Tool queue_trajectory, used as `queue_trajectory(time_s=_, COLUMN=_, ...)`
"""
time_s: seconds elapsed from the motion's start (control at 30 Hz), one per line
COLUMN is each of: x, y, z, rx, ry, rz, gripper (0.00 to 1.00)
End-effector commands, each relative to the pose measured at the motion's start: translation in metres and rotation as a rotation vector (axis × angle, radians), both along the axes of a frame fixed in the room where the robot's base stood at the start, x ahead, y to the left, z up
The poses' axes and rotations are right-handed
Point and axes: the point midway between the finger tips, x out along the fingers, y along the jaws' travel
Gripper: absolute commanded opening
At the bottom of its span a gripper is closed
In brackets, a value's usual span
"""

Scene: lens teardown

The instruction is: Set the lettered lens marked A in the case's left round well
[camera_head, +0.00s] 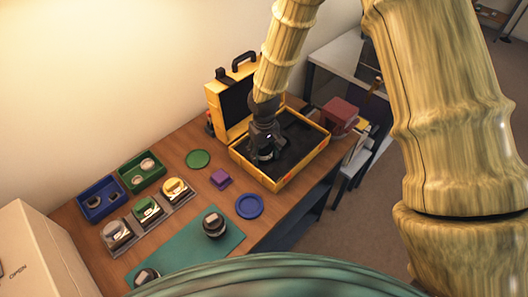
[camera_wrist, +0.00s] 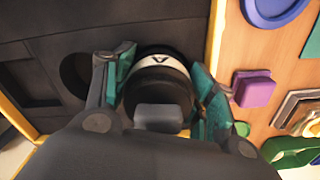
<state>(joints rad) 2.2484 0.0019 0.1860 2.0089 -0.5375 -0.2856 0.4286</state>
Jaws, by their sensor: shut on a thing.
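The lens marked A (camera_wrist: 158,62) is a black cylinder with a white band bearing the letter A. My gripper (camera_wrist: 158,90) is shut on it, with teal-tipped fingers on both sides. In the head view my gripper (camera_head: 264,146) is over the near left part of the open yellow case (camera_head: 303,167), whose inside is dark foam. A dark round well (camera_wrist: 74,72) shows left of the lens in the wrist view, and a square recess (camera_wrist: 35,88) lies further left. The foam under the lens is hidden, so I cannot tell whether the lens touches it or sits in a well.
A purple block (camera_head: 221,179), a blue disc (camera_head: 249,206) and a green disc (camera_head: 198,159) lie beside the case. Blue (camera_head: 88,213) and green (camera_head: 131,186) trays hold round parts. A dark lens (camera_head: 214,225) stands on the green mat (camera_head: 180,245). The raised case lid (camera_head: 217,108) stands behind.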

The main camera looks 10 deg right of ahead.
Motion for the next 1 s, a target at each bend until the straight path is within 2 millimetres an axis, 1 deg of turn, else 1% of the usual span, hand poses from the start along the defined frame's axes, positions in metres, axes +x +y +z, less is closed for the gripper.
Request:
queue_trajectory(time_s=0.13, x=0.0004, y=0.0001, z=-0.0027, rx=0.000, ry=-0.001, rz=0.000, gripper=0.32)
queue_trajectory(time_s=0.17, x=0.0005, y=0.0001, z=-0.0025, rx=0.000, ry=-0.001, rz=0.000, gripper=0.58)
queue_trajectory(time_s=0.2, x=0.0005, y=0.0001, z=-0.0021, rx=0.000, ry=-0.001, rz=0.000, gripper=0.65)
queue_trajectory(time_s=0.3, x=0.0003, y=0.0002, z=-0.0022, rx=0.000, ry=-0.001, rz=0.000, gripper=0.81)
queue_trajectory(time_s=0.9, x=-0.0003, y=0.0003, z=-0.0028, rx=0.000, ry=0.000, rz=0.000, gripper=0.81)
queue_trajectory(time_s=0.93, x=-0.0006, y=0.0002, z=-0.0033, rx=0.000, ry=0.001, rz=0.000, gripper=0.83)
queue_trajectory(time_s=1.0, x=-0.0006, y=0.0002, z=-0.0034, rx=0.000, ry=0.001, rz=0.000, gripper=0.93)
